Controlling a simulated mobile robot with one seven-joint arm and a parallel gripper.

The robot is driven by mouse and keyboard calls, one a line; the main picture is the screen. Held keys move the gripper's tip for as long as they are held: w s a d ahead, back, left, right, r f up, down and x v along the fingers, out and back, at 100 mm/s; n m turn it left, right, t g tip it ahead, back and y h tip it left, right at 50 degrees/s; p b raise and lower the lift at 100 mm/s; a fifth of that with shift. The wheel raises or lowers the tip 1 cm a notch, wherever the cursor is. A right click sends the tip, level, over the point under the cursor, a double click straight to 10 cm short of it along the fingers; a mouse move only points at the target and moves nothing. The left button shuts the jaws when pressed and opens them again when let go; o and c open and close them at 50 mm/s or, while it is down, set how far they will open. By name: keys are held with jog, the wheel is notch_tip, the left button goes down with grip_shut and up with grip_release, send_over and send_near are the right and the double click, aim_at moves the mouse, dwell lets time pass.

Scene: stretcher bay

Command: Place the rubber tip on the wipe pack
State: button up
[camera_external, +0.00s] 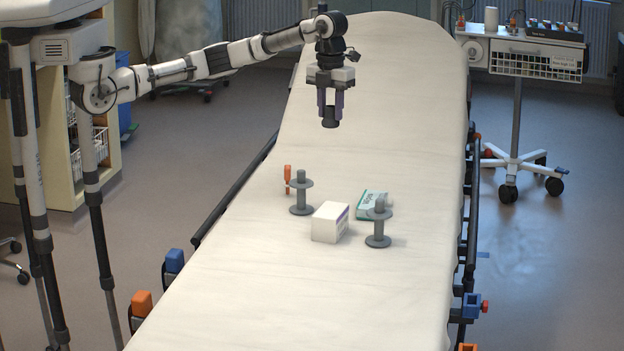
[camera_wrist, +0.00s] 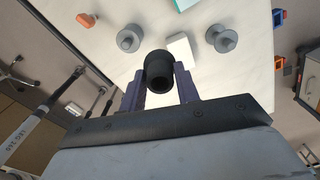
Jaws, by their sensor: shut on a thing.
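The rubber tip (camera_external: 330,117) is a short black hollow cylinder, held above the bed. It also shows in the wrist view (camera_wrist: 159,76), with its dark open end towards the camera. My gripper (camera_external: 331,104) is shut on it, with one purple finger at each side. A low green-and-white pack (camera_external: 370,203), which looks like the wipe pack, lies on the bed below and to the right of my gripper. A teal part of it shows at the top edge of the wrist view (camera_wrist: 186,4). The tip is clear of it.
A white box (camera_external: 328,223) stands beside the pack. Two grey flanged posts (camera_external: 301,197) (camera_external: 378,228) flank them, the right one close to the pack. An orange-handled item (camera_external: 287,178) is near the left post. The bed (camera_external: 270,300) is otherwise clear.

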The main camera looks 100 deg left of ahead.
aim_at(371, 204)
jog(key=w+a+n+b, duration=0.1)
jog(key=w+a+n, duration=0.2)
jog(key=w, duration=0.7)
jog(key=shift+a+f+n, duration=0.4)
jog(key=shift+a, duration=0.05)
notch_tip(371, 204, down, 20)
jog(key=shift+f, duration=0.1)
jog(key=shift+f, duration=0.1)
jog(key=o, duration=0.9)
jog(key=shift+o, duration=0.2)
